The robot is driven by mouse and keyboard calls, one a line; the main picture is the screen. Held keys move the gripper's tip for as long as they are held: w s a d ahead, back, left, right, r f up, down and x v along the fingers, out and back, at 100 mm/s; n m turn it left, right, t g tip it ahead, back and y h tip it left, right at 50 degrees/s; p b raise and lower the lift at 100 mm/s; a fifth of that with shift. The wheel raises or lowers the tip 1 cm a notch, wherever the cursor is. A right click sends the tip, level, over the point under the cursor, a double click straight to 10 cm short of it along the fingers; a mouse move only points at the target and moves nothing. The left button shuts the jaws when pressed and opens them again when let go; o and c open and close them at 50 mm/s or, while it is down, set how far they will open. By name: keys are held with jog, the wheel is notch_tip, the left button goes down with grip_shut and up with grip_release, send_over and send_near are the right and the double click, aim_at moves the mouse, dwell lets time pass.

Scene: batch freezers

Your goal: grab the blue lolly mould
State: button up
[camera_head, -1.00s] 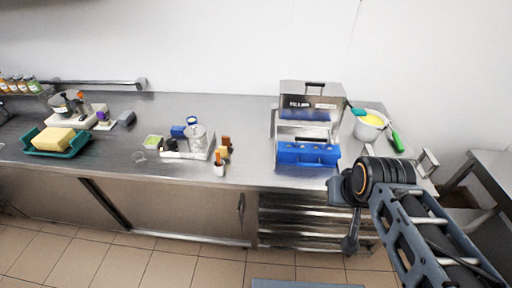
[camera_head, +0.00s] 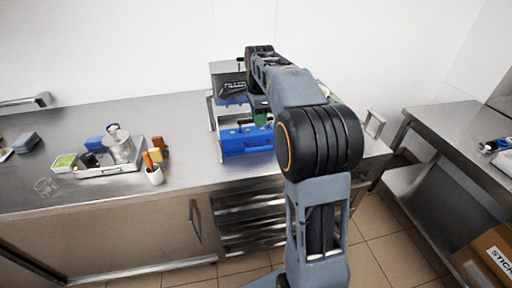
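The blue lolly mould (camera_head: 236,143) is a long blue block at the front of the steel filler (camera_head: 222,72) on the counter. Its right end is partly covered by my arm. My arm rises in front of the filler and bends down over it.
Left on the counter stand a tray (camera_head: 92,172) with a steel cup and small items, and a white pot (camera_head: 155,176) with orange handles. The counter between pot and filler is clear. A steel side table (camera_head: 450,128) and a cardboard box (camera_head: 492,258) are at right.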

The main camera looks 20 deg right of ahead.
send_over(259, 147)
jog(key=shift+m, duration=0.3)
notch_tip(259, 147, down, 8)
jog(key=shift+s+f+b, duration=0.1)
jog(key=shift+b, duration=0.25)
jog(key=shift+f, duration=3.1)
grip_shut()
jog(key=shift+r, duration=0.1)
